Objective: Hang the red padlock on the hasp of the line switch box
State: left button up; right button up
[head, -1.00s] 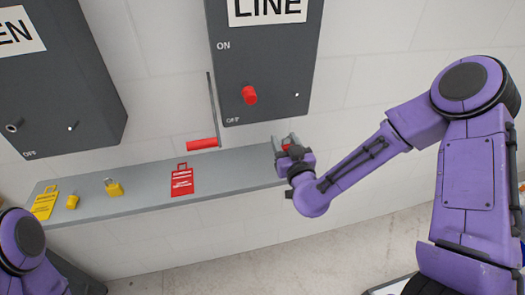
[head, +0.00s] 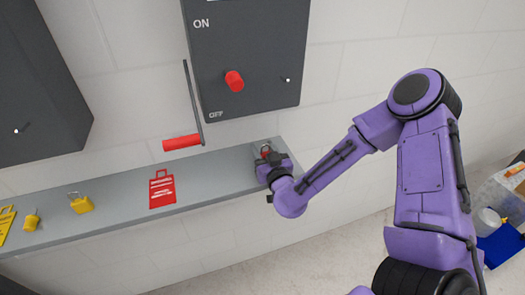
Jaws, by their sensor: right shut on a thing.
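The red padlock (head: 266,153) is at the right end of the grey shelf, mostly hidden by my right gripper, with its shackle showing above. My right gripper (head: 268,161) is shut on the padlock, low at the shelf. Whether the padlock still touches the shelf I cannot tell. The dark line switch box (head: 255,45) hangs on the wall above, with a red knob (head: 234,81) between the ON and OFF marks. A small pin-like fitting (head: 287,80), perhaps the hasp, sits right of the knob. My left gripper is out of view.
A lever with a red handle (head: 181,142) hangs beside the box's left side. A red tag (head: 162,188), yellow padlocks (head: 81,203) and a yellow tag (head: 5,222) lie on the shelf (head: 215,177). Another dark box (head: 35,80) is at left. A blue bin (head: 503,244) stands far right.

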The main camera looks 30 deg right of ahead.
jog(key=o, duration=0.8)
jog(key=shift+f, duration=0.15)
jog(key=o, duration=0.4)
jog(key=shift+w, duration=0.2)
jog(key=shift+s, duration=0.1)
jog(key=shift+s+a, duration=0.15)
jog(key=shift+s, duration=0.05)
jog(key=b+v, duration=0.2)
jog(key=v, duration=0.3)
jog(key=shift+s, duration=0.15)
jog(key=p+v, duration=0.4)
jog(key=shift+s+p, duration=0.35)
jog(key=shift+s, duration=0.1)
